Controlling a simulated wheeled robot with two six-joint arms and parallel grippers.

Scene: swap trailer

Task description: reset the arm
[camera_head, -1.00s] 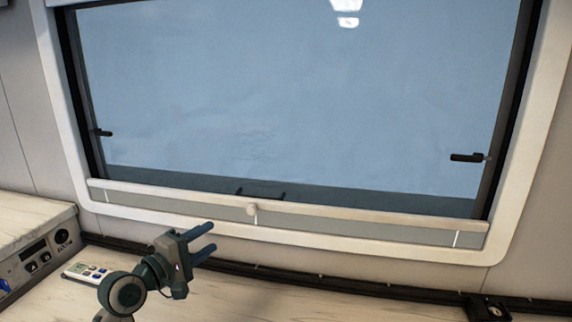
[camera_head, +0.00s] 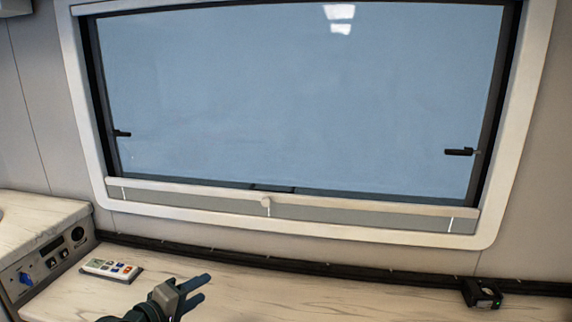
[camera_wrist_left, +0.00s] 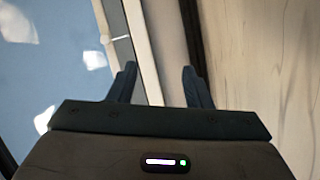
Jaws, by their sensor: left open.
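My left gripper (camera_head: 201,289) is low in the head view, left of the middle, over the pale wooden counter. Its two dark fingers are apart and nothing is between them. In the left wrist view the open fingers (camera_wrist_left: 158,88) point towards the window's lower frame and the dark strip beside the counter. My right gripper is not in view.
A white remote (camera_head: 111,269) lies on the counter (camera_head: 350,298) at left, near a control panel (camera_head: 52,254). A small black object (camera_head: 482,293) sits at right. The counter's middle is clear.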

